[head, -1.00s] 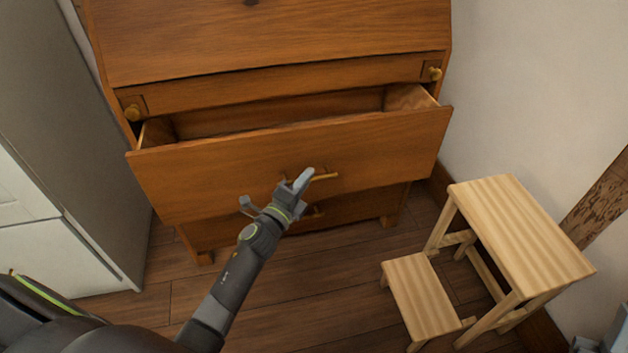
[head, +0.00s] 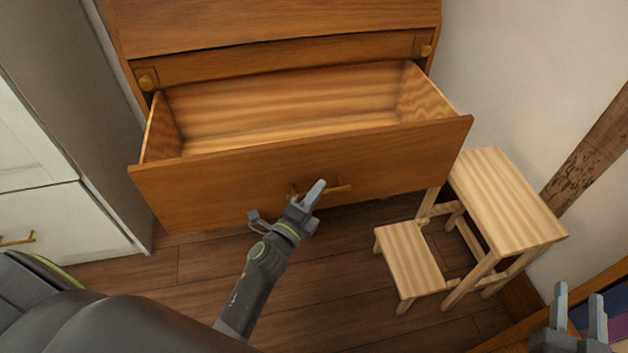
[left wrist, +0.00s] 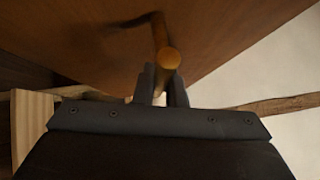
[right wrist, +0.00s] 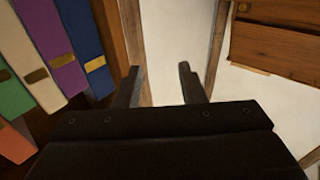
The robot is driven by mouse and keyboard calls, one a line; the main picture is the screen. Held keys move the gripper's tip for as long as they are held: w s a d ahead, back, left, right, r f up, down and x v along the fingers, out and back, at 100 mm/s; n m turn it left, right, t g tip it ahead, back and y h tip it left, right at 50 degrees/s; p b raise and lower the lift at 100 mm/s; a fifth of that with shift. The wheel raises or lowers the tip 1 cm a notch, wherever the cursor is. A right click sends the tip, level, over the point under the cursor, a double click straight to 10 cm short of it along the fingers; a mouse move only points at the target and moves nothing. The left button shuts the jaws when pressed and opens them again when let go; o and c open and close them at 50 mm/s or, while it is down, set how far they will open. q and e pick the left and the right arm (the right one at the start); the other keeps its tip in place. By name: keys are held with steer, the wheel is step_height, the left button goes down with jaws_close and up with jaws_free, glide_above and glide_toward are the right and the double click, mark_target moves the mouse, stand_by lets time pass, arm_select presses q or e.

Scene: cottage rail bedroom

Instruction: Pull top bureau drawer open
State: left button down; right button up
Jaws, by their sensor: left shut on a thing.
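The wooden bureau (head: 270,30) stands at the top middle of the head view. Its top drawer (head: 400,150) is pulled well out, and its empty pale interior shows. A brass bar handle (head: 337,189) is on the drawer front. My left gripper (head: 316,190) is at this handle, and in the left wrist view its fingers (left wrist: 163,85) are shut on the brass bar (left wrist: 168,57). My right gripper (head: 578,305) is at the lower right, away from the bureau. In the right wrist view its fingers (right wrist: 160,85) are apart with nothing between them.
A wooden step stool (head: 505,195) stands right of the drawer, close to its right corner. A white cabinet (head: 60,220) is at the left. Coloured books (right wrist: 60,45) on a shelf are near my right gripper. Dark floor (head: 200,270) is clear below the drawer.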

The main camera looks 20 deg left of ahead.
arm_select(q)
steer(key=shift+s+d, duration=0.3)
steer(key=shift+s, duration=0.2)
arm_select(e)
steer(key=shift+s+f+g, duration=0.1)
steer(key=shift+f+g, duration=0.6)
steer(key=shift+f, duration=0.3)
arm_select(q)
steer(key=c, duration=1.5)
jaws_free()
